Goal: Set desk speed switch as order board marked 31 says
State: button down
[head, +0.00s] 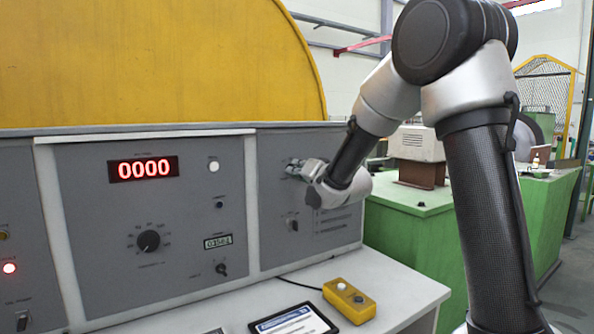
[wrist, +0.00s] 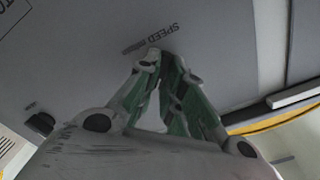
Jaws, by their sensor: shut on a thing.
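The grey desk panel (head: 275,250) stands upright on the right of the console. My gripper (head: 296,170) reaches to its upper part. In the wrist view the fingertips of my gripper (wrist: 160,57) are closed together at the panel face, right by the printed word SPEED (wrist: 163,37). They are shut on the speed switch there; the fingers hide the switch, so its position cannot be read. No board marked 31 can be made out in either view.
Another switch (head: 292,224) sits lower on the same panel. Left of it are a red 0000 display (head: 143,169) and a black dial (head: 148,241). A tablet (head: 293,322) and a yellow button box (head: 349,300) lie on the desk top. A green machine (head: 405,225) stands right.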

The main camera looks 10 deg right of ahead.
jog(key=shift+m, duration=0.3)
dwell(0.4)
jog(key=c, duration=1.5)
grip_release()
jog(key=shift+c, duration=0.2)
jog(key=v, duration=1.2)
